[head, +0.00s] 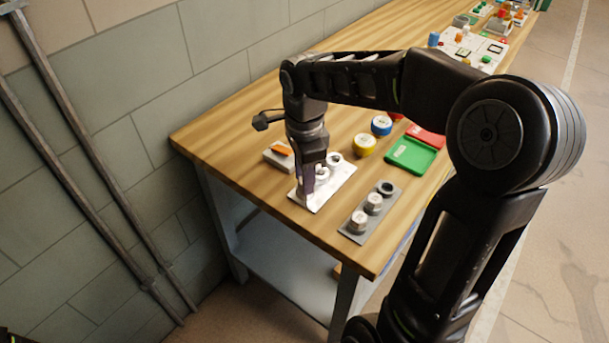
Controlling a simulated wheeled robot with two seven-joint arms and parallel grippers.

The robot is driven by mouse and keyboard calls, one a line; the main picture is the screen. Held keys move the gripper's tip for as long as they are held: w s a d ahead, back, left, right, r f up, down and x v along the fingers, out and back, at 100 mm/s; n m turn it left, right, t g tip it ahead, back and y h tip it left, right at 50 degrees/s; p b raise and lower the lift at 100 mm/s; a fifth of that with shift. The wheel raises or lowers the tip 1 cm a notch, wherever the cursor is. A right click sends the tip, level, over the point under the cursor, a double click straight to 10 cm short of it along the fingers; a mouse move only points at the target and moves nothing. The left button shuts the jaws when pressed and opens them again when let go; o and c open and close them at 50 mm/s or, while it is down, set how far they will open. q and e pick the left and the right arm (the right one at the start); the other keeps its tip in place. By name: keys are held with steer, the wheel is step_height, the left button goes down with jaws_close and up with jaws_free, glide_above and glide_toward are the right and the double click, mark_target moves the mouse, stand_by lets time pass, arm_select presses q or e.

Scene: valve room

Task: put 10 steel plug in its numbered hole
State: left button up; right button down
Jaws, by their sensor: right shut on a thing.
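My right gripper (307,188) points down over the near left part of a pale plate (318,201) on the wooden bench. It is shut on a steel plug, which the fingers mostly hide; I cannot tell whether the plug is inside a hole. Round fittings or holes show on the plate just right of the fingers; their numbers are too small to read. A grey rack (357,234) lies to the right, with two steel plugs, one nearer (358,220) and one farther (374,203), and a dark empty-looking place at its far end. My left gripper is out of view.
A yellow roll (365,144), a blue roll (381,125), a green tray (410,155) and a red tray (427,136) stand farther along. The bench's front edge is close.

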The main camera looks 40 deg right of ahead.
steer(key=c, duration=1)
jaws_free()
steer(key=shift+o, duration=0.2)
steer(key=shift+r+p, duration=2.95)
steer(key=shift+r, duration=1.1)
